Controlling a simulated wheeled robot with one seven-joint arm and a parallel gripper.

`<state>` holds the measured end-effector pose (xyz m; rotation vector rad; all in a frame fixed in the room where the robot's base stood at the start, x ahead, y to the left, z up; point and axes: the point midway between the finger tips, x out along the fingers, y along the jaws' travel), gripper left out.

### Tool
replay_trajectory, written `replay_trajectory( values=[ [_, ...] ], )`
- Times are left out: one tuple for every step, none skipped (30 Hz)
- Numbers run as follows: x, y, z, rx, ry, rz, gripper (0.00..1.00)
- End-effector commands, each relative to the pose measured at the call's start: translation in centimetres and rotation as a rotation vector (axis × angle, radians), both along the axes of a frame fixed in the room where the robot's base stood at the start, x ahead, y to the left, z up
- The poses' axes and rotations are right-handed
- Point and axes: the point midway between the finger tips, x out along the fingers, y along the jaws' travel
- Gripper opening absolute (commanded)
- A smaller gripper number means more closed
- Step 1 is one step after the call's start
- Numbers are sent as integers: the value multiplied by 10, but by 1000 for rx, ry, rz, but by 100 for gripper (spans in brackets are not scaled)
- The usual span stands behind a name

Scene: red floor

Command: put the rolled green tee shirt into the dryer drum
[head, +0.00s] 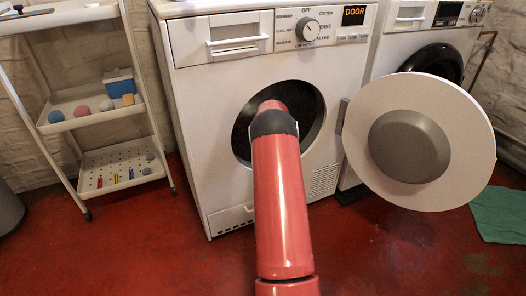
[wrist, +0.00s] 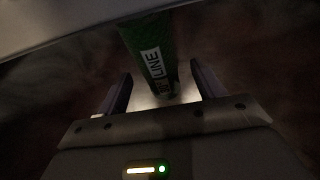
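The rolled green tee shirt (wrist: 148,42) shows in the wrist view as a dark green roll with a white label reading "LINE". Its near end lies between the two fingers of my gripper (wrist: 161,70). The fingers stand wide apart, with a visible gap on each side of the roll. In the head view my red arm reaches through the round opening into the dark dryer drum (head: 312,108), so my gripper and the shirt are hidden there. The wrist view is dim, and what the roll rests on is unclear.
The round dryer door (head: 465,125) stands open to the right of the opening. A second machine (head: 408,50) is behind it. A white shelf trolley (head: 95,110) with small items stands at left. A green cloth (head: 502,213) lies on the red floor at right.

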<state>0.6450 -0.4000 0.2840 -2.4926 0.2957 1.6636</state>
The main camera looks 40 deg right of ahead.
Motion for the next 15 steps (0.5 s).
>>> replay_trajectory(
  values=[
    [-1, 0, -2, 1, 2, 0, 68],
    [-1, 0, -2, 1, 2, 0, 68],
    [-1, 0, -2, 2, 3, 0, 68],
    [-1, 0, -1, 2, 3, 0, 68],
    [-1, 0, 0, 0, 2, 0, 68],
    [-1, 0, 2, 0, 2, 0, 68],
    [-1, 0, 5, 0, 2, 0, 68],
    [0, 0, 9, 0, 2, 0, 68],
    [0, 0, 14, 0, 2, 1, 68],
    [-1, 0, 18, -1, 2, 1, 68],
    [-4, 0, 22, -1, 0, 0, 68],
    [-6, 1, 29, 0, 0, -1, 68],
    [-9, 2, 35, 0, -1, -1, 68],
    [-11, 3, 40, 0, 0, -1, 68],
    [-14, 3, 47, 0, -1, 0, 68]
  ],
)
